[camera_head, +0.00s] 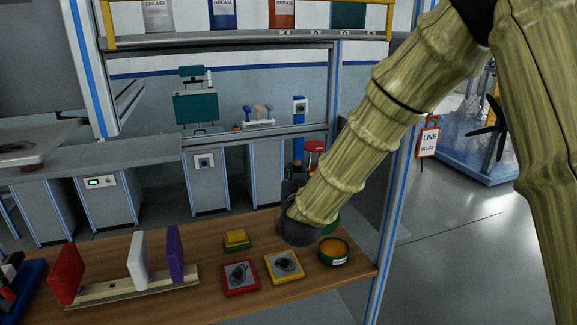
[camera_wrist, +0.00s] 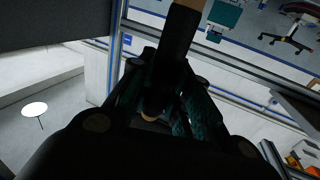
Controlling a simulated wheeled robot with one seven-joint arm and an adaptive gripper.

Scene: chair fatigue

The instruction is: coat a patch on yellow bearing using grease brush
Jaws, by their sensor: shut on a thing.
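The yellow bearing (camera_head: 284,266), a yellow-edged square plate with a dark round part in its middle, lies flat near the right end of the wooden table. A round green tin (camera_head: 334,251) with orange contents stands to its right. In the wrist view, my gripper (camera_wrist: 160,98) is shut on a dark, long-handled tool with tan parts, likely the grease brush (camera_wrist: 178,40). In the head view my arm comes down from the upper right, its dark wrist above and behind the yellow bearing. My fingertips and the brush's bristles are hidden there.
A red-edged bearing plate (camera_head: 240,278) lies left of the yellow one. Behind it is a yellow block on a green base (camera_head: 236,239). A wooden rack (camera_head: 120,291) holds upright red, white and purple panels at left. A blue-edged shelf post (camera_head: 385,240) stands at the table's right end.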

